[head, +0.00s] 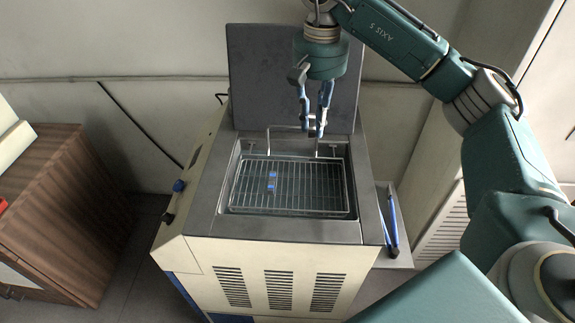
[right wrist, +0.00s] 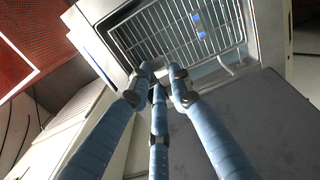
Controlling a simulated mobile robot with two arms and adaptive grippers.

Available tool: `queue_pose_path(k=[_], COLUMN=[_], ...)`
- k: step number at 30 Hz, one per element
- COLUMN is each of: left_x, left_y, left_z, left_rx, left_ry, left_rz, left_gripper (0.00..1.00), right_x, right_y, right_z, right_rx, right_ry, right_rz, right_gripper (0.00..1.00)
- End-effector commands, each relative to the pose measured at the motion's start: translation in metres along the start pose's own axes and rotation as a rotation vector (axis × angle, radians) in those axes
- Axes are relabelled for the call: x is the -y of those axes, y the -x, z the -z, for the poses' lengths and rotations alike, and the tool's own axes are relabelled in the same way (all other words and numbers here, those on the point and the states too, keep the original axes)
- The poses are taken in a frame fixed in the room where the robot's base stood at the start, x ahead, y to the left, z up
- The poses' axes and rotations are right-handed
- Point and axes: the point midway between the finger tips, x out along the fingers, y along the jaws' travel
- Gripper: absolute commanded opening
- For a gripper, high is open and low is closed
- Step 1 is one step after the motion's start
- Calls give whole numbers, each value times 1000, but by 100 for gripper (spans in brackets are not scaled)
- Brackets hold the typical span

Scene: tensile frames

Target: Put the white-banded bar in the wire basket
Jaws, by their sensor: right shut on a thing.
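The wire basket (head: 240,208) sits in the open well of a cream-sided bath. It also shows in the right wrist view (right wrist: 165,35). A bar with blue bands (head: 272,181) lies in it, and its bands show in the right wrist view (right wrist: 199,27). My right gripper (head: 312,128) points down over the basket's back edge, by its raised wire handle (head: 283,127). In the right wrist view its blue-grey fingers (right wrist: 160,75) close together on something small, mostly hidden between the tips. I cannot make out a white band. My left gripper is not in view.
The bath's dark lid (head: 258,75) stands raised behind the well. A side shelf (head: 402,257) at the right holds a blue and black tool (head: 393,218). A wooden cabinet (head: 60,215) stands at the left. The front of the basket is largely free.

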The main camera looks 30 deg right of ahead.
Motion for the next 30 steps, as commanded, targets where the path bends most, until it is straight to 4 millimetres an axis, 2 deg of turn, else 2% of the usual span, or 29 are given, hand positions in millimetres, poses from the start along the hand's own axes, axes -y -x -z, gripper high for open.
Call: queue_pose_path(k=[5,15,18,25,30], left_x=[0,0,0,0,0], left_y=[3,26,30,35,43], left_z=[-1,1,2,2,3], left_rx=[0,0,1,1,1], left_ry=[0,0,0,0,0], left_rz=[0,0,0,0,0], left_gripper=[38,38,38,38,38], right_x=[-3,-3,-2,-2,-2], right_y=[-34,-121,-140,-161,-187], right_z=[-1,-2,-1,-1,-1], right_rx=[6,6,4,3,4], right_ry=[-2,-1,-2,-2,-1], right_rz=[-6,-4,-3,-1,-2], right_gripper=[0,0,0,0,0])
